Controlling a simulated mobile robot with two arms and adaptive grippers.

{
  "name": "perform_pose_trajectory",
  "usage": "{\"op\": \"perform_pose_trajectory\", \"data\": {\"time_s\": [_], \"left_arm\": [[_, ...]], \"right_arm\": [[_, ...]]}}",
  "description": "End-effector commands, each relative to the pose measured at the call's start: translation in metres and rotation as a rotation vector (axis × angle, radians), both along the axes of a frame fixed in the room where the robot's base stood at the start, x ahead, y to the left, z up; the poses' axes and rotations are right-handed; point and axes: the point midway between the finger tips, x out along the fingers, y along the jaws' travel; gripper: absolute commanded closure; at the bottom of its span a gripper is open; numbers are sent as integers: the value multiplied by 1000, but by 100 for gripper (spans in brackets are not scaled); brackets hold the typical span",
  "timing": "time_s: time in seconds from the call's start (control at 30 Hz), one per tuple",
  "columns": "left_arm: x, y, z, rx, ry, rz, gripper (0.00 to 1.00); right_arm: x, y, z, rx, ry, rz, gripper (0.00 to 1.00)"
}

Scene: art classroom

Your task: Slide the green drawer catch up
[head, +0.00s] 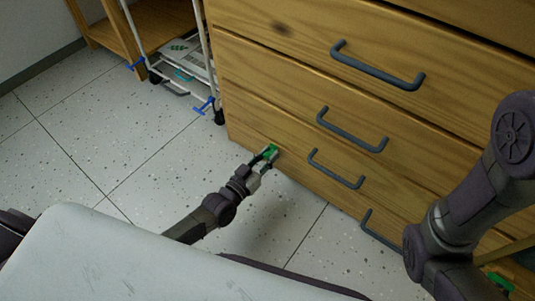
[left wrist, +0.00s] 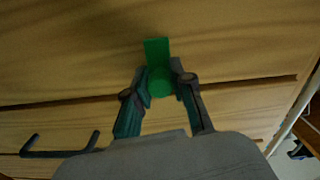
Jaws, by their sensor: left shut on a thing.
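The green drawer catch (head: 272,149) is on the wooden drawer front, near the left end of the chest's low drawers. In the left wrist view the catch (left wrist: 157,50) shows as a flat green strip with a round knob. My left gripper (head: 264,157) is at the catch, its fingers shut on the knob. In the left wrist view the left gripper (left wrist: 160,84) has one finger on each side of the knob. The fingers partly hide the catch in the head view.
The wooden drawer chest (head: 270,70) has several dark bar handles, one (head: 335,169) just right of the catch. A white wheeled rack (head: 203,50) stands left of the chest. Another green piece (head: 501,284) shows at lower right. Speckled floor (head: 100,130) is clear at the left.

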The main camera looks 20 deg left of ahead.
Motion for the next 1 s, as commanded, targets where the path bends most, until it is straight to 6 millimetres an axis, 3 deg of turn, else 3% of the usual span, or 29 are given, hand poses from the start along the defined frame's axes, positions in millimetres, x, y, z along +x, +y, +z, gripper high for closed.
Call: {"op": "perform_pose_trajectory", "data": {"time_s": [0.03,0.23,0.27,0.4,0.77,1.0], "left_arm": [[4,0,8,-7,-19,2,100],[5,-1,9,-8,-24,2,100],[5,-1,10,-9,-24,2,72],[5,-1,10,-8,-25,2,50],[-3,1,4,-4,-12,1,50],[-42,15,3,-3,-10,0,50]], "right_arm": [[0,0,0,0,0,0,63],[1,0,-1,0,2,0,63],[1,0,-1,0,2,0,63],[1,0,-1,0,2,0,63],[2,0,-1,2,8,1,63],[1,0,-1,1,4,1,63]]}}
